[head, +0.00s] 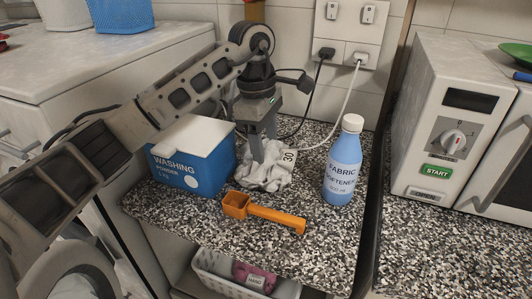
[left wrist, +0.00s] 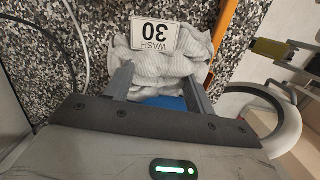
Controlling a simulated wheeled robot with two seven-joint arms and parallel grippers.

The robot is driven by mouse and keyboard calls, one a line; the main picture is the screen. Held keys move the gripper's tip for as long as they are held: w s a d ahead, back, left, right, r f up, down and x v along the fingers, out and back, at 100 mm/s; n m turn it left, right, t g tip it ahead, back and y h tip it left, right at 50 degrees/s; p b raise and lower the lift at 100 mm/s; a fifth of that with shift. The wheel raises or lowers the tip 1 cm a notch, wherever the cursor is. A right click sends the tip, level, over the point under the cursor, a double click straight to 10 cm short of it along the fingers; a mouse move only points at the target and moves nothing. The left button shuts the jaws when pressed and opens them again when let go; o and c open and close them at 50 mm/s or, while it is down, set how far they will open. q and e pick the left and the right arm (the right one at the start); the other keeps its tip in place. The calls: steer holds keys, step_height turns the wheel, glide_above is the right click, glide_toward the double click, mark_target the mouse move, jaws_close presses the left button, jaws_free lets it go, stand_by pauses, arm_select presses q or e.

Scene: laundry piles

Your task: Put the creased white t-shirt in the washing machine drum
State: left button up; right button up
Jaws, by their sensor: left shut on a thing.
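The creased white t-shirt (head: 268,177) lies in a crumpled bundle on the speckled counter, between the blue washing powder box and the fabric softener bottle. In the left wrist view the t-shirt (left wrist: 172,68) shows a label reading "WASH 30". My left gripper (head: 257,150) points down into the bundle and is shut on the cloth; its two fingers (left wrist: 158,92) also show in the left wrist view. A round, pale door ring (head: 68,272), apparently the washing machine's, is partly visible at the lower left behind my arm. The drum's inside is not clearly visible.
The blue powder box (head: 188,168) stands close left of the t-shirt. The softener bottle (head: 343,168) stands to the right. An orange scoop (head: 268,214) lies in front. A white basket (head: 208,266) sits below the counter. Cables (head: 318,85) hang behind. A microwave (head: 422,110) is at right.

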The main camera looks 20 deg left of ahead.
mark_target(264, 144)
arm_select(q)
steer(key=shift+w+f, duration=0.4)
steer(key=shift+w+f+p, duration=0.1)
steer(key=shift+f+p, duration=0.35)
steer(key=shift+f, duration=1.2)
steer(key=shift+f, duration=0.15)
steer(key=o, duration=1.4)
